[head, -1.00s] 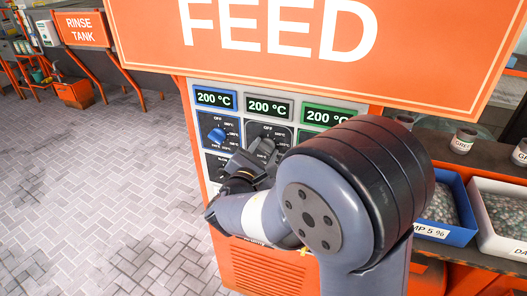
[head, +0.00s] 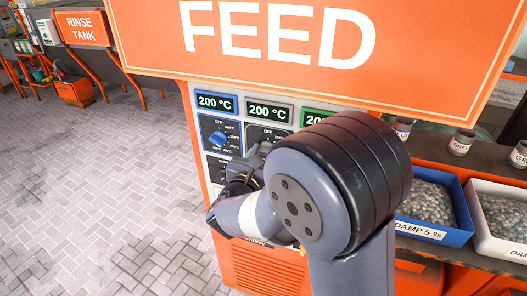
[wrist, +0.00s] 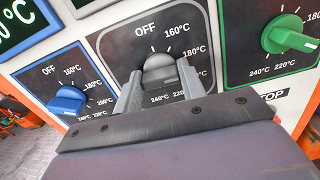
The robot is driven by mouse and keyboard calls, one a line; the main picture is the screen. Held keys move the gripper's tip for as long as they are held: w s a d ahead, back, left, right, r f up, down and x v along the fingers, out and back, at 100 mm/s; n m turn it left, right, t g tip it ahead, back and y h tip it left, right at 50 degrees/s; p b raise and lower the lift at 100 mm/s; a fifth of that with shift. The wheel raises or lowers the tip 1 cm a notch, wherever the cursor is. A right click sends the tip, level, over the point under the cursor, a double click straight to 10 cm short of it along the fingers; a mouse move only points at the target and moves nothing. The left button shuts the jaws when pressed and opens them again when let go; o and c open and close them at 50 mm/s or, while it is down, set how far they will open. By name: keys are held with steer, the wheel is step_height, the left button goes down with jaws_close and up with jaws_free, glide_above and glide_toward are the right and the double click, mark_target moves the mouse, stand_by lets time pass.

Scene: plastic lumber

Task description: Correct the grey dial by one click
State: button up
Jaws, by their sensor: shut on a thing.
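The grey dial (wrist: 160,70) is the middle one on the panel, with OFF and temperature marks from 160 °C to 240 °C around it. My gripper (wrist: 159,86) is shut on it, one finger on each side of the knob in the wrist view. The exact mark it points to is hard to tell behind the fingers. The grey display (head: 269,112) above it reads 200 °C. In the head view my gripper (head: 262,155) is at the dial, and my arm hides much of the lower panel.
The blue dial (wrist: 68,101) is close on the left and the green dial (wrist: 288,36) on the right. The blue display (head: 215,103) reads 200 °C. The orange FEED sign (head: 300,40) overhangs the panel. A blue bin (head: 440,215) of pellets stands right of my arm.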

steer(key=shift+n+p, duration=0.45)
steer(key=shift+n, duration=0.65)
steer(key=o, duration=1)
steer(key=b+v, duration=0.2)
steer(key=v, duration=0.9)
